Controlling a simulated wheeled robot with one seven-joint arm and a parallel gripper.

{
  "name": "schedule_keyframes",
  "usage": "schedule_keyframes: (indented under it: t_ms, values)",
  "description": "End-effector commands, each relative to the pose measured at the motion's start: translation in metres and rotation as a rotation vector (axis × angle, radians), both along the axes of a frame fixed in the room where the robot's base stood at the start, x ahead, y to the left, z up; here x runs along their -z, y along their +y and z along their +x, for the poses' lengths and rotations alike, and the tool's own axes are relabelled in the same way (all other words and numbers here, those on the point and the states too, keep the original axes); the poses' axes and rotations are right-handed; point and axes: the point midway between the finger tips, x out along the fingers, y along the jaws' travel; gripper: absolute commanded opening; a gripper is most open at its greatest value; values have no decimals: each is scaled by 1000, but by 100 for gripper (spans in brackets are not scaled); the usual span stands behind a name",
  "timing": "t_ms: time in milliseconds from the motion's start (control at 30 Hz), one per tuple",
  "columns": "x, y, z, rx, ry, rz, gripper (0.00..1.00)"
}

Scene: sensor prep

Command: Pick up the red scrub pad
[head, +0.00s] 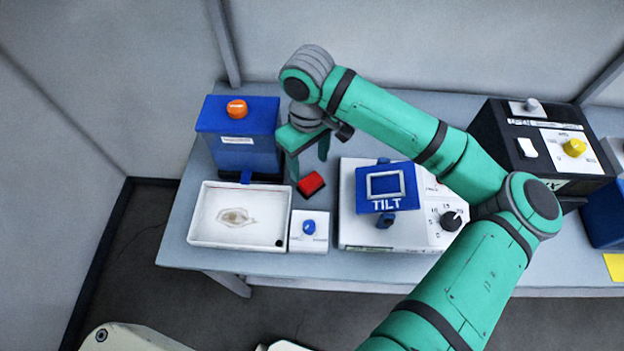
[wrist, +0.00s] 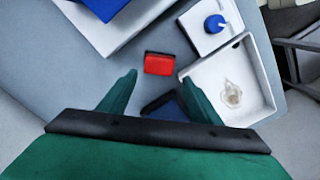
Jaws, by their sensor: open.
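The red scrub pad (head: 311,184) is a small red block with a dark edge. It lies on the table between the white tray and the white device with the blue TILT plate. In the wrist view the pad (wrist: 159,64) lies beyond the fingertips, roughly centred between them. My gripper (head: 309,165) is open, its fingers pointing down above the table behind the pad. In the wrist view my gripper (wrist: 160,80) has both fingers spread with nothing between them, apart from the pad.
A white tray (head: 200,238) with a brownish stain stands left of the pad. A small white box with a blue knob (head: 309,227) is in front. The TILT device (head: 350,222) is close on the right. A blue box with an orange knob (head: 239,150) stands behind left.

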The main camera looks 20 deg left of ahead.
Motion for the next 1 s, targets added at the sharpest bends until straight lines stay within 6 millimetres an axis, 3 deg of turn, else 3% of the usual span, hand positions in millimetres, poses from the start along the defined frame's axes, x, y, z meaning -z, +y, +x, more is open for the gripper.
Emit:
schedule_keyframes:
  t_ms: [333,600,933,1000]
  values:
    - [29,-2,1,3,0,-1,58]
    - [64,2,-1,-11,1,0,58]
    - [72,-3,1,-3,0,0,58]
    - [71,-3,1,-2,0,0,43]
